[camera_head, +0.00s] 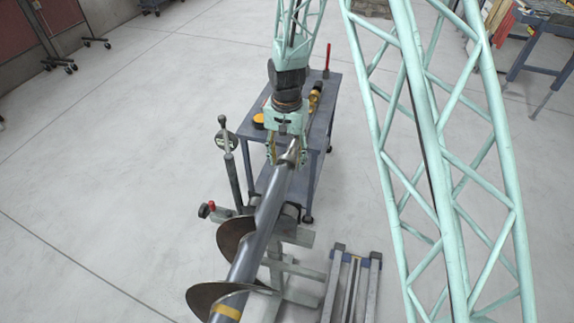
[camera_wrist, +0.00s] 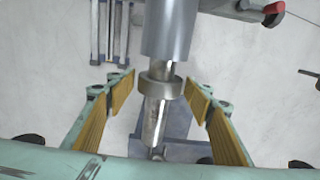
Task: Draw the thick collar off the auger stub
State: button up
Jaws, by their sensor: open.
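The auger (camera_head: 262,222) is a long grey shaft with brown spiral flights, lying at a slant. In the wrist view its thick grey shaft (camera_wrist: 166,30) steps down to a narrower metal stub (camera_wrist: 153,125). The thick collar (camera_wrist: 161,87) is a grey ring around the stub, a little below the shaft's end face. My gripper (camera_wrist: 160,84) is open, with yellow-padded fingers on both sides of the collar and visible gaps to each. In the head view my gripper (camera_head: 287,160) hangs over the auger's far end, where the collar is hard to make out.
A blue-grey cart (camera_head: 325,110) with yellow items stands just behind the auger's end. A stand with a red-knobbed clamp (camera_head: 206,210) and an upright dial gauge (camera_head: 227,140) is beside the shaft. A rail frame (camera_head: 352,285) lies right.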

aim_at(291, 147)
jog(key=c, duration=0.7)
jog(key=shift+r, duration=0.1)
dwell(0.6)
jog(key=shift+w, duration=0.25)
jog(key=shift+w+d, duration=0.2)
jog(key=shift+w, duration=0.3)
jog(key=shift+w+d, duration=0.15)
jog(key=shift+w, duration=0.3)
jog(key=shift+w+d, duration=0.1)
jog(key=shift+w, duration=0.2)
jog(key=shift+w+d, duration=0.2)
jog(key=shift+w, duration=0.5)
jog(key=shift+w+d, duration=0.15)
jog(key=shift+w, duration=0.2)
jog(key=shift+w, duration=0.35)
